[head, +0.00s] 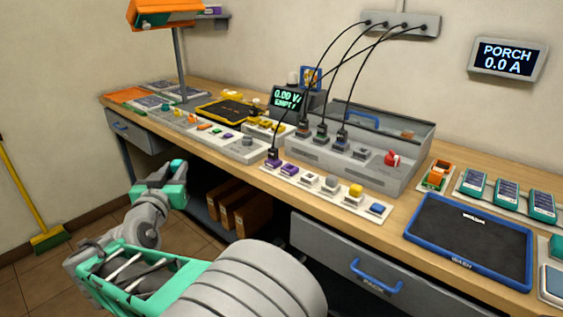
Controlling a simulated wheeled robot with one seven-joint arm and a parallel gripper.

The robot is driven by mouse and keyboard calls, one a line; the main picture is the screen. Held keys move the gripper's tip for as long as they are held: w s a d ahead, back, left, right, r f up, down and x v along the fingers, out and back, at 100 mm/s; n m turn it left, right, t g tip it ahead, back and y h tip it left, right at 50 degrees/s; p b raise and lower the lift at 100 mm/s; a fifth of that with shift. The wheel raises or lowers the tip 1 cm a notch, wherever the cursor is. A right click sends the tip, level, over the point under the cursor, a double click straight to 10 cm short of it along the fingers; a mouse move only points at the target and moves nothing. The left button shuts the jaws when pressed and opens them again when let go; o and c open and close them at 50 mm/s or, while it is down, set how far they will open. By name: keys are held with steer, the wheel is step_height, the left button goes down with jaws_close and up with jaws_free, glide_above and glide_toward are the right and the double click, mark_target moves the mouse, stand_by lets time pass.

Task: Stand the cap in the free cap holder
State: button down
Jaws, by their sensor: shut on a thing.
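My gripper (172,177) is at the left, in front of the bench and over the floor. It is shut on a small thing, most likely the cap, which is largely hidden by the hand. A bright teal spot shows at the fingertips; I cannot tell whether it is cap or finger. A pale strip (343,199) along the bench's front edge carries several small coloured pieces, among them a yellow one (355,190) and a blue one (377,208). A second pale strip (238,149) to the left also carries small pieces. I cannot tell which place is the free cap holder.
A grey case (345,172) with black cables stands behind the strip, near a lit meter (287,98). A blue-rimmed wash tray (468,238) and several teal devices (507,196) are at the right. An orange lamp (163,12) overhangs the left end. Drawers front the bench.

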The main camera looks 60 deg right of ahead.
steer(key=s+d+f+m+g+h+b, duration=0.1)
steer(key=s+d+m+g, duration=0.3)
steer(key=d, duration=0.4)
steer(key=s+d+m+g+h+b, duration=0.1)
steer(key=s+d+g+b, duration=0.15)
steer(key=s+d, duration=0.45)
steer(key=m+g+b, duration=0.4)
steer(key=g, duration=0.3)
glide_above(304, 185)
steer(key=shift+d+f, duration=0.15)
steer(key=shift+f, duration=1.6)
steer(key=shift+d+f, duration=0.1)
steer(key=shift+f, duration=1.65)
steer(key=shift+a+b, duration=0.15)
steer(key=shift+b, duration=0.35)
steer(key=shift+f+b, duration=0.6)
steer(key=shift+f, duration=0.05)
steer(key=c, duration=1.4)
jaws_free()
steer(key=shift+c, duration=0.2)
steer(key=shift+w, duration=0.1)
